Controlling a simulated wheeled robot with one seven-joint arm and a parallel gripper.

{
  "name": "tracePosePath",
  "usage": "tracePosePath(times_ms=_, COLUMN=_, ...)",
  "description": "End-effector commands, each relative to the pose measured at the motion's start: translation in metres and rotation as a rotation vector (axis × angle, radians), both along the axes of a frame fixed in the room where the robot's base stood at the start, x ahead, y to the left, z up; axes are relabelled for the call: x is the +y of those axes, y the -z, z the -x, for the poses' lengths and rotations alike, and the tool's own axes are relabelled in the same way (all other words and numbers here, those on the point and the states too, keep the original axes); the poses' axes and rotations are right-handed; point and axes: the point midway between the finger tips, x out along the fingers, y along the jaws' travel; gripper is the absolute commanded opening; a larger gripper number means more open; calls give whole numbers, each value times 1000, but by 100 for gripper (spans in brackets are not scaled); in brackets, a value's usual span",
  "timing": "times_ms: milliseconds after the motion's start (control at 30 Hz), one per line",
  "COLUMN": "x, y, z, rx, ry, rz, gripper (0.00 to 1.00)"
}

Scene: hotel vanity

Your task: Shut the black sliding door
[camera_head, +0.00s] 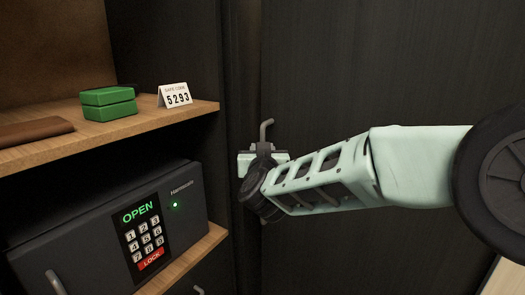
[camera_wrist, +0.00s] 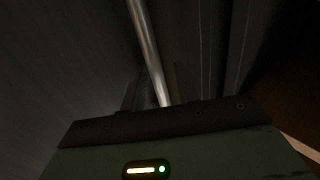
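The black sliding door (camera_head: 370,65) is a tall dark panel filling the right of the head view. A metal bar handle (camera_head: 267,128) stands near its left edge, its top showing above my gripper. In the wrist view the handle (camera_wrist: 148,50) runs down from the top edge to behind the dark front of my gripper. My gripper (camera_head: 262,160) is at the handle, by the door's left edge. Its fingertips are hidden, so I cannot tell whether they are closed around the bar or only beside it.
Left of the door is an open cabinet with a wooden shelf (camera_head: 150,117). On it are a green box (camera_head: 108,104), a code card reading 5293 (camera_head: 174,95) and a brown flat item (camera_head: 33,131). Below is a black safe (camera_head: 75,225) whose display reads OPEN.

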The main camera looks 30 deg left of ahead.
Motion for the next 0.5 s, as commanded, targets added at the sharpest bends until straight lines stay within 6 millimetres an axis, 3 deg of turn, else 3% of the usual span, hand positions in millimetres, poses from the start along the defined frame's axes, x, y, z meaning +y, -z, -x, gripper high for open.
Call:
tracePosePath(times_ms=267, x=-1, y=0, z=1, rx=-1, ry=1, rz=-1, gripper=30)
tracePosePath(times_ms=500, x=-15, y=1, z=24, rx=-1, ry=-1, rz=0, gripper=30)
